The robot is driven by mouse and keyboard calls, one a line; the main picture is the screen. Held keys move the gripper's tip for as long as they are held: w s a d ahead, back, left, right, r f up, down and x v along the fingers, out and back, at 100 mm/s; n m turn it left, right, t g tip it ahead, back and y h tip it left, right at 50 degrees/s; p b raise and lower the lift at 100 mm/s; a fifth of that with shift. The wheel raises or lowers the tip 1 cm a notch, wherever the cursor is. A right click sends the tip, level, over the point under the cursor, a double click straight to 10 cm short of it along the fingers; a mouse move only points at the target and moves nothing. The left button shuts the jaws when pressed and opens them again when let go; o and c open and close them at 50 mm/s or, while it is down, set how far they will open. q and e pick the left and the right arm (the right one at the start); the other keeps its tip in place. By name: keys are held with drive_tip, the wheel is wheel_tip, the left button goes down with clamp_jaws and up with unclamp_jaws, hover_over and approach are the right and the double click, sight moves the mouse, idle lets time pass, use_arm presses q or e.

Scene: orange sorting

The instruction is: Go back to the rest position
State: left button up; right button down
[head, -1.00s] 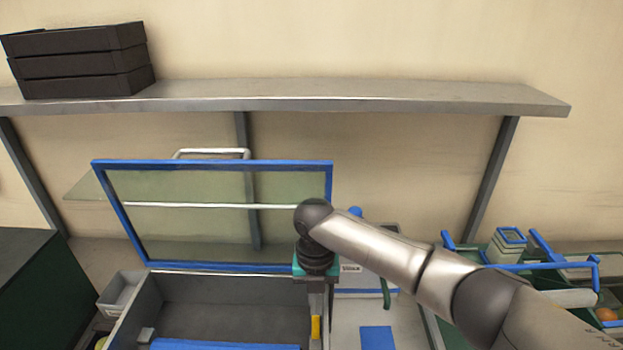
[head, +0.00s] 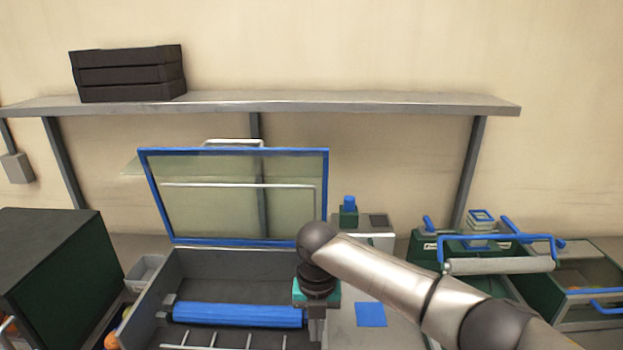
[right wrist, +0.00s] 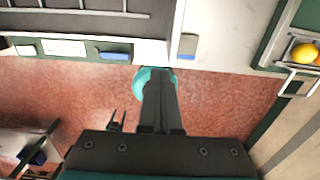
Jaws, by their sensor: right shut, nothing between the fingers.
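My right arm crosses the head view from the lower right. Its gripper (head: 317,326) points down at the right edge of the grey, blue-lidded box (head: 215,262). In the right wrist view the dark fingers of this gripper (right wrist: 160,98) are together with nothing between them, above a reddish floor. A round teal part (right wrist: 143,80) shows beside the fingers. My left gripper does not show in the head view.
The box's blue-framed lid (head: 236,244) stands open, with a blue roller (head: 238,315) inside. A dark green cabinet (head: 50,260) stands left. A rolling-bar station (head: 500,266) stands right. Black trays (head: 128,75) sit on the shelf (head: 290,106). An orange (right wrist: 304,53) lies in a tray.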

drive_tip(key=s+a+f+m+y, duration=0.2)
drive_tip(key=s+a+f+m, duration=0.1)
drive_tip(key=s+m, duration=0.35)
drive_tip(key=s+a+f+m+y, duration=0.2)
drive_tip(key=s+a+m, duration=0.1)
drive_tip(key=s+m, duration=0.35)
drive_tip(key=s+d+r+m+t+h, duration=0.1)
drive_tip(key=s+d+m+t+h, duration=0.1)
drive_tip(key=s+d+m, duration=0.6)
drive_tip(key=s+d+m+t+h, duration=0.2)
drive_tip(key=s+d+m, duration=0.3)
drive_tip(key=d+m, duration=0.75)
wheel_tip(320, 180, down, 32)
drive_tip(key=s+g+b, duration=0.2)
drive_tip(key=b, duration=0.7)
use_arm(q)
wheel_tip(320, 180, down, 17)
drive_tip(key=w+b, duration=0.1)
drive_tip(key=b, duration=0.6)
drive_tip(key=shift+b, duration=0.4)
use_arm(e)
drive_tip(key=s+d+f, duration=0.1)
drive_tip(key=s+f, duration=0.6)
drive_tip(key=f, duration=0.3)
drive_tip(key=s+d+f+g, duration=0.1)
drive_tip(key=s+d+f, duration=0.1)
drive_tip(key=s+f, duration=0.6)
wheel_tip(320, 180, down, 2)
drive_tip(key=shift+d+f, duration=0.15)
drive_tip(key=shift+f, duration=0.05)
